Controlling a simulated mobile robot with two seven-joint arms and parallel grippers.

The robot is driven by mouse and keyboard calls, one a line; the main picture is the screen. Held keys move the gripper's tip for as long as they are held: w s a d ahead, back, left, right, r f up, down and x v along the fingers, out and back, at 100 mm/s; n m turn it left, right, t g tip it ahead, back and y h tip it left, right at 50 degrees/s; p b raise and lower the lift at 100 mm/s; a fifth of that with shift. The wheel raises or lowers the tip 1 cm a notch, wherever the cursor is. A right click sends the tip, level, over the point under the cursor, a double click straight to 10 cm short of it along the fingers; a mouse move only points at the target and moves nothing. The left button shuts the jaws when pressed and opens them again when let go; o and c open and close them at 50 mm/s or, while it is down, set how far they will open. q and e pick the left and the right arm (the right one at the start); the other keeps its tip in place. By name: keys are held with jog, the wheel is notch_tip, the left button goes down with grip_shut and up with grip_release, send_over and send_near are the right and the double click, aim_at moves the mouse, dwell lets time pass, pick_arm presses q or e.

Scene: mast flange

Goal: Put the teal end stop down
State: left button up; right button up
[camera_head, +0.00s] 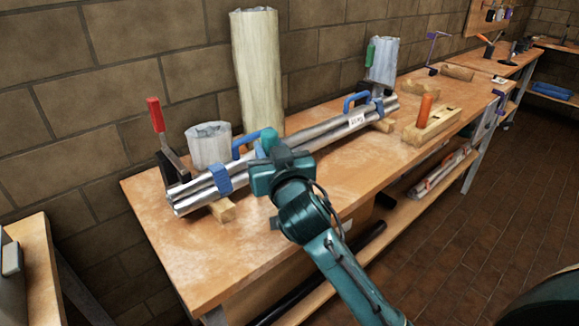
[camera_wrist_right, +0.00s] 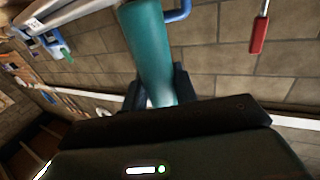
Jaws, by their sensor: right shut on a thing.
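The teal end stop (camera_wrist_right: 148,45) is a smooth teal cylinder held between the dark fingers of my right gripper (camera_wrist_right: 157,88) in the right wrist view. In the head view the right gripper (camera_head: 272,152) is above the workbench (camera_head: 345,195), close in front of the bundle of metal pipes (camera_head: 315,134). The rounded top of the end stop (camera_head: 269,137) shows just beyond the gripper; its lower part is hidden by the gripper. I cannot tell whether it touches the pipes or bench. My left gripper is not in view.
Blue clamps (camera_head: 221,179) hold the pipes on wooden blocks. A red-handled clamp (camera_head: 156,115) stands at the left end. A tall pale column (camera_head: 257,70) and a short grey cylinder (camera_head: 209,146) stand behind. The bench front left is clear.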

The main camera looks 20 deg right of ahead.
notch_tip(320, 180, down, 7)
jog(key=shift+f+b, duration=0.1)
jog(key=shift+b, duration=0.4)
jog(key=shift+f, duration=0.15)
jog(key=o, duration=1)
jog(key=shift+o, duration=0.2)
